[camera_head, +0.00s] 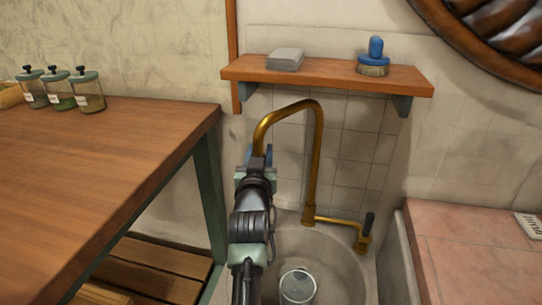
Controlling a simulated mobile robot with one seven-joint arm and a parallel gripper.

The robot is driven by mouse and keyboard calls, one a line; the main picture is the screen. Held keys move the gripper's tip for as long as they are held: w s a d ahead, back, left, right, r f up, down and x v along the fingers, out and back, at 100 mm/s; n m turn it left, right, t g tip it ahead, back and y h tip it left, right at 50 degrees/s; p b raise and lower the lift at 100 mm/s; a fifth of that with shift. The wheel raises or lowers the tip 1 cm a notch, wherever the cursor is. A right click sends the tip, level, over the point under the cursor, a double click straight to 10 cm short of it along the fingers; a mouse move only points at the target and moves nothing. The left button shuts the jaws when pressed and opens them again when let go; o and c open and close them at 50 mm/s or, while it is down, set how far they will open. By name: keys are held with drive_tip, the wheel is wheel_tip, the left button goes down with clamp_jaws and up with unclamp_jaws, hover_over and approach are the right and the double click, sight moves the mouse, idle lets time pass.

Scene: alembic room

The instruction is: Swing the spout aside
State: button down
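The spout (316,150) is a tall brass gooseneck rising from the back of the round basin. Its arch bends left and its free end comes down at my gripper. My gripper (258,153) is at the spout's outlet end, with my arm coming up from the bottom of the picture. The fingertips overlap the spout's end, and I cannot tell whether they are closed on it. A brass tap handle (361,239) with a dark grip is to the right of the spout's base. A metal cup (297,287) stands in the basin (340,265) below.
A wooden shelf (330,74) above the spout holds a grey block (285,59) and a blue brush (374,58). A wooden table (110,150) with several jars is close on the left. A pink-topped counter (460,245) borders the basin on the right.

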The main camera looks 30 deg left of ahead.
drive_tip(key=shift+w+a, duration=0.15)
drive_tip(key=shift+w, duration=0.2)
drive_tip(key=shift+r, duration=0.1)
drive_tip(key=shift+w, duration=0.2)
drive_tip(key=c, duration=0.5)
unclamp_jaws()
drive_tip(key=shift+s, duration=0.1)
drive_tip(key=shift+s, duration=0.1)
drive_tip(key=shift+s, duration=0.3)
drive_tip(key=p+v, duration=0.3)
drive_tip(key=v, duration=0.9)
drive_tip(key=shift+p, duration=0.4)
